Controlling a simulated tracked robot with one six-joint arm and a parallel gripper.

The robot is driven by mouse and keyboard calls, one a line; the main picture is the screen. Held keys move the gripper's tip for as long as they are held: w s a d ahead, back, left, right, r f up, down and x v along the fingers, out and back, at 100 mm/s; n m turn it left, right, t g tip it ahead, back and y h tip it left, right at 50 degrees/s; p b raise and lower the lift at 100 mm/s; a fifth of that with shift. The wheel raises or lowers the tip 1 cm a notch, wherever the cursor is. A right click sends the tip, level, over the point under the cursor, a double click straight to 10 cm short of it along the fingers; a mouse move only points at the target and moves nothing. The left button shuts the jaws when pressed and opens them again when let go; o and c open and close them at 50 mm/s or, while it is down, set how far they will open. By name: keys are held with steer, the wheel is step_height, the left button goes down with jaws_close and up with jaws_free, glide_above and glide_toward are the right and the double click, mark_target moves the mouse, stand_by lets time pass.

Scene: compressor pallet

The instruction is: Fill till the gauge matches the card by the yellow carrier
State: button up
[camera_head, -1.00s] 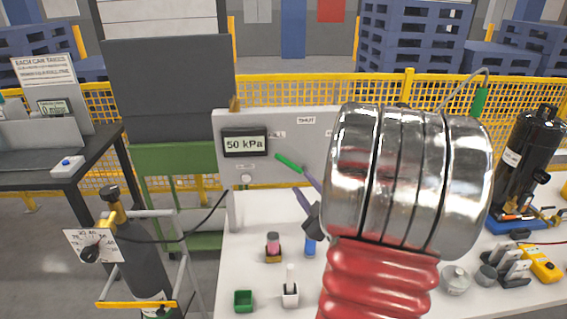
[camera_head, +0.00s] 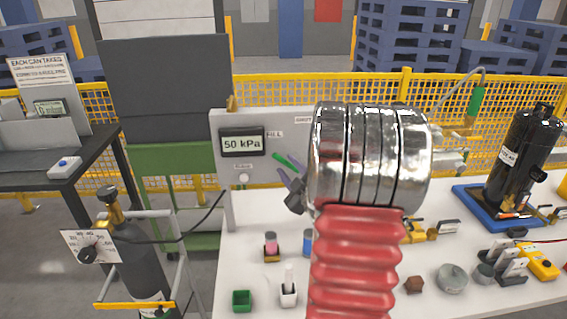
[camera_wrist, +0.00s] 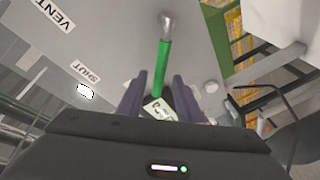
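The gauge (camera_head: 243,142) on the grey panel reads 50 kPa. A green-handled lever (camera_head: 287,162) sticks out from the panel below and right of it. In the wrist view the lever (camera_wrist: 163,68), with a metal end, stands between the two purple fingers of my gripper (camera_wrist: 160,95), with gaps on both sides. My gripper is open around it. In the head view my arm partly hides the fingers. I cannot tell whether this is the yellow carrier.
Panel labels VENT (camera_wrist: 54,14) and SHUT (camera_wrist: 86,72) show in the wrist view. A gas cylinder (camera_head: 135,255) on a cart stands left of the white table. A black canister (camera_head: 513,150) in a blue tray and several small parts occupy the table's right and front.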

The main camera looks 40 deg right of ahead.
mark_target(285, 163)
steer(key=shift+x, duration=2)
jaws_close()
